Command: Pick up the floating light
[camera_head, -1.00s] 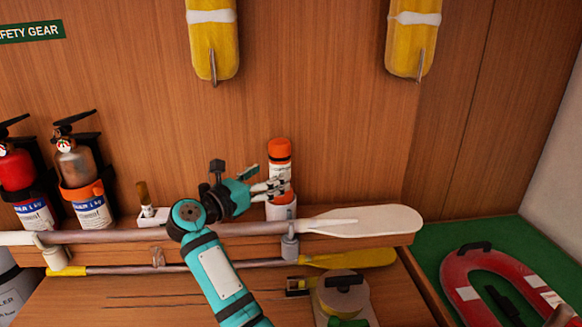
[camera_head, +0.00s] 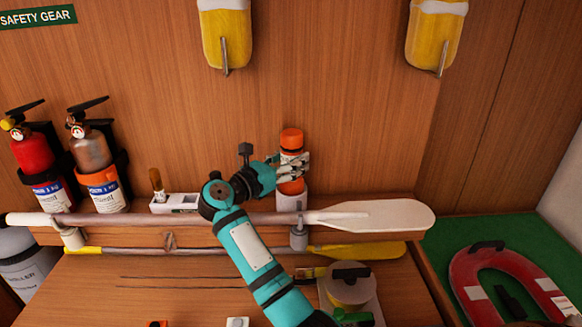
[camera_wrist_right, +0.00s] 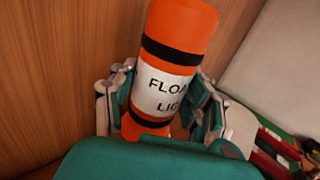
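The floating light (camera_head: 291,140) is an orange cylinder with dark bands and a white label. It stands upright, its lower end at a white holder (camera_head: 292,201) on the shelf by the back wall. My right gripper (camera_head: 293,168) is around its middle, with fingers on both sides. In the right wrist view the light (camera_wrist_right: 168,95) fills the space between the fingers (camera_wrist_right: 160,105), leaning right in the picture. The fingers are very close to its sides; I cannot tell whether they press on it. My left gripper is not in view.
Two fire extinguishers (camera_head: 35,155) (camera_head: 93,155) stand at the left. A white box (camera_head: 178,204) sits left of the gripper. A red horseshoe buoy (camera_head: 480,265) lies on green at the right.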

